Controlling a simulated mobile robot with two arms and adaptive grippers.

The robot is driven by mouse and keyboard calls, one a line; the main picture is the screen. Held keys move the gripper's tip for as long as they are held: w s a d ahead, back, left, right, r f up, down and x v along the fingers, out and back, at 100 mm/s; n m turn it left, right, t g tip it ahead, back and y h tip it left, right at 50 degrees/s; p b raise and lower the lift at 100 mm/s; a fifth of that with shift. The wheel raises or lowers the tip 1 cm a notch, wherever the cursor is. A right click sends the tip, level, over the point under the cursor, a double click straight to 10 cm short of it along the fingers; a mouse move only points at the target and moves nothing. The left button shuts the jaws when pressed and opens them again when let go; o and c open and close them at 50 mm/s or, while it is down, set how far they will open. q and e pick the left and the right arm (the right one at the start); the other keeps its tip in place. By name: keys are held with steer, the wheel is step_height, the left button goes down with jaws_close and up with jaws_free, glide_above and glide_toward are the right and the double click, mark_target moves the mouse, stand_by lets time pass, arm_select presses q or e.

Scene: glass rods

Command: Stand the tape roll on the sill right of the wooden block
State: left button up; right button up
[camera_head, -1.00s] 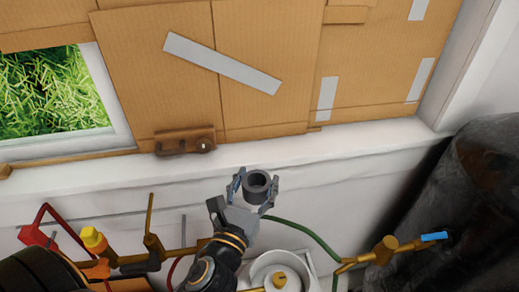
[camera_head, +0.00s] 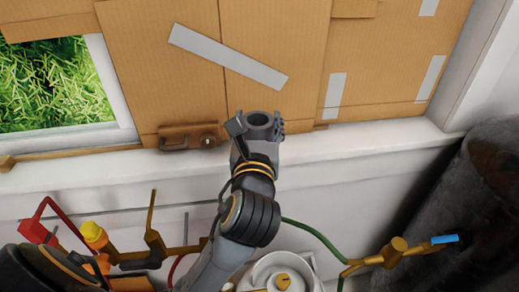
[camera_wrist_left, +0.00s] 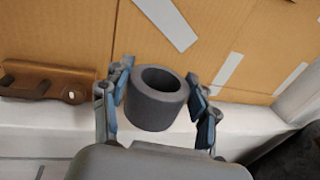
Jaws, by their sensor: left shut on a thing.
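The tape roll (camera_head: 259,120) is a thick dark grey ring with its hole facing up toward the head camera. My left gripper (camera_head: 260,127) is shut on it and has it over the white sill, to the right of the brown wooden block (camera_head: 187,137). In the left wrist view the roll (camera_wrist_left: 155,98) sits between the two fingers of my gripper (camera_wrist_left: 157,100), in front of the cardboard. The wooden block (camera_wrist_left: 45,80) is at the left there, apart from the roll. I cannot tell whether the roll touches the sill. My right gripper is not in view.
The sill (camera_head: 365,134) is bare to the right of the roll. Cardboard panels (camera_head: 270,50) with grey tape strips rise behind it. Below are brass pipes (camera_head: 390,253), a green hose (camera_head: 312,236) and a white round fixture (camera_head: 285,268). A dark bulky cylinder (camera_head: 490,200) stands at right.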

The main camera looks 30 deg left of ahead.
arm_select(q)
steer(key=w+a+f, duration=0.1)
steer(key=w+f, duration=0.1)
steer(key=w+a+f, duration=0.1)
steer(key=w+f, duration=0.1)
steer(key=w+a+f, duration=0.1)
steer(key=w+f, duration=0.1)
steer(key=shift+w+a+f, duration=0.15)
steer(key=shift+w, duration=0.1)
steer(key=f, duration=0.3)
steer(key=shift+w+a+f, duration=0.15)
steer(key=shift+w+f, duration=0.05)
steer(key=shift+w, duration=0.15)
steer(key=shift+f, duration=0.3)
steer(key=o, duration=1.3)
steer(key=shift+f, duration=0.15)
steer(key=shift+c, duration=0.2)
